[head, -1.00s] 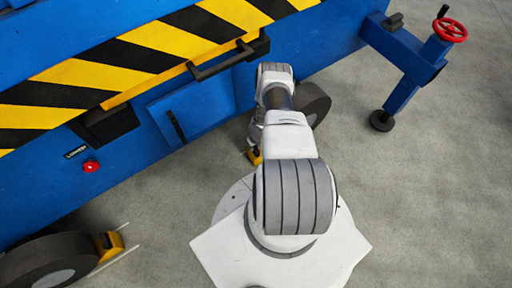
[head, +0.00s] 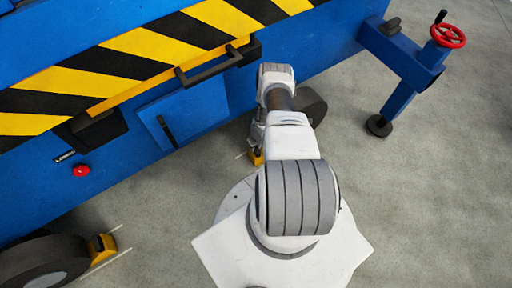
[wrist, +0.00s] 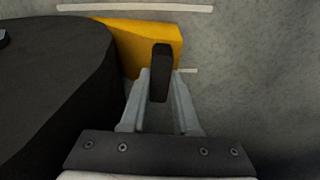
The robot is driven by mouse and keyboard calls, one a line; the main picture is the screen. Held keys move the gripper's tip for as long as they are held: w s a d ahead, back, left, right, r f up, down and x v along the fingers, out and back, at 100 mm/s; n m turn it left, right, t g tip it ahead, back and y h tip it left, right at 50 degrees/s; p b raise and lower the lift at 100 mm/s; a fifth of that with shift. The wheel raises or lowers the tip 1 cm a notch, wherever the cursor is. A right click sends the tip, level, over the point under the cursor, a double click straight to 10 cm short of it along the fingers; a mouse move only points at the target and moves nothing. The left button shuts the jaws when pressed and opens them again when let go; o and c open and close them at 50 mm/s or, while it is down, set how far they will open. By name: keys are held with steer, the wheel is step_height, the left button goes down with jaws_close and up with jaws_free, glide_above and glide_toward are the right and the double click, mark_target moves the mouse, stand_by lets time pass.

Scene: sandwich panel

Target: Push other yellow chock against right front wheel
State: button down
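The yellow chock (wrist: 150,40) lies on the floor beside the dark wheel (wrist: 55,85) in the wrist view. Its left side meets the wheel's outline there, and I cannot tell whether they touch. My gripper (wrist: 161,75) has one finger on each side of the chock's black handle (wrist: 160,65), close against it. In the head view, my arm hides the gripper and part of the wheel (head: 312,106). A small part of this chock (head: 257,157) shows left of my arm.
Another yellow chock (head: 102,247) sits beside the left wheel (head: 45,262). The blue machine body (head: 200,105) stands close ahead, with a black handle bar (head: 212,65). A blue outrigger with a red handwheel (head: 448,36) is at right. Floor (head: 430,200) at right is clear.

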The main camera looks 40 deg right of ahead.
steer(key=c, duration=0.6)
jaws_free()
steer(key=shift+d, duration=0.55)
steer(key=shift+o, duration=0.2)
step_height(320, 180, up, 17)
steer(key=s+a+p, duration=0.1)
steer(key=s+p, duration=0.1)
steer(key=p, duration=0.6)
steer(key=shift+s, duration=0.3)
steer(key=shift+a+r, duration=0.1)
steer(key=shift+a, duration=0.05)
